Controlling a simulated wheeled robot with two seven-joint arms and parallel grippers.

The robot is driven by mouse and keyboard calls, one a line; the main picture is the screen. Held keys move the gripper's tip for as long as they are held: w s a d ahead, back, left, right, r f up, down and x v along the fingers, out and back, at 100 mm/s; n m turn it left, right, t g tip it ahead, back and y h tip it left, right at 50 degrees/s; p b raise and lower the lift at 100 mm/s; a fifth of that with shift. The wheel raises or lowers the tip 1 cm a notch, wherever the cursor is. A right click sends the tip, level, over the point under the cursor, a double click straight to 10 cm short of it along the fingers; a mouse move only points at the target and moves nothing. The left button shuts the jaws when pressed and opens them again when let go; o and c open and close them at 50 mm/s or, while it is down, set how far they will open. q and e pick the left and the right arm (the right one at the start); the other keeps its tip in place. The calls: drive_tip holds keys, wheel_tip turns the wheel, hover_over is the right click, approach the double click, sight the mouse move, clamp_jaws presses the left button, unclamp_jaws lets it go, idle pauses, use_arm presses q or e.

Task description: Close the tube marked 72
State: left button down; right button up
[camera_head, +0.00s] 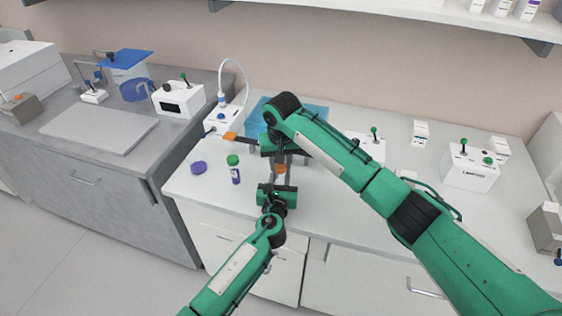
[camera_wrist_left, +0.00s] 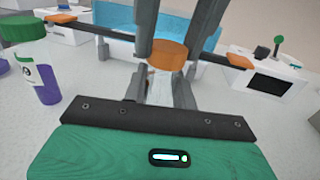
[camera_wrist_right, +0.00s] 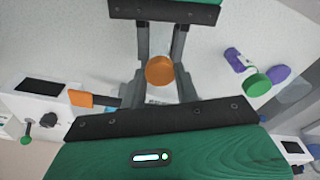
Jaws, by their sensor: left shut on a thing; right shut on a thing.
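An orange cap (camera_head: 281,169) is between my two grippers over the front of the bench, and it also shows in the left wrist view (camera_wrist_left: 168,54) and the right wrist view (camera_wrist_right: 159,70). My left gripper (camera_head: 278,180) comes from below and is shut on a clear tube (camera_wrist_left: 164,90) under the cap. My right gripper (camera_head: 279,157) comes from behind, with its fingers shut on the cap. The cap meets the tube's upper end in view; I cannot tell whether it is seated. The fingers hide much of the tube, and I cannot read its marking.
A blue rack (camera_head: 258,117) is behind my right gripper. White devices (camera_head: 470,168) stand at the right. The bench front is otherwise mostly clear.

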drive_tip(key=m, duration=0.3)
drive_tip(key=shift+a+m, duration=0.15)
drive_tip(key=shift+m, duration=0.25)
drive_tip(key=m, duration=0.3)
drive_tip(key=shift+m+h, duration=0.4)
drive_tip(key=m, duration=0.6)
drive_tip(key=shift+a+g+h, duration=0.1)
drive_tip(key=shift+g+h, duration=0.2)
drive_tip(key=m, duration=0.6)
drive_tip(key=shift+w+g, duration=0.15)
drive_tip(key=shift+g, duration=0.25)
drive_tip(key=m, duration=0.6)
drive_tip(key=shift+w+g, duration=0.1)
drive_tip(key=shift+g, duration=0.2)
drive_tip(key=o, duration=0.9)
drive_tip(key=shift+o, duration=0.2)
drive_tip(key=shift+c, duration=0.4)
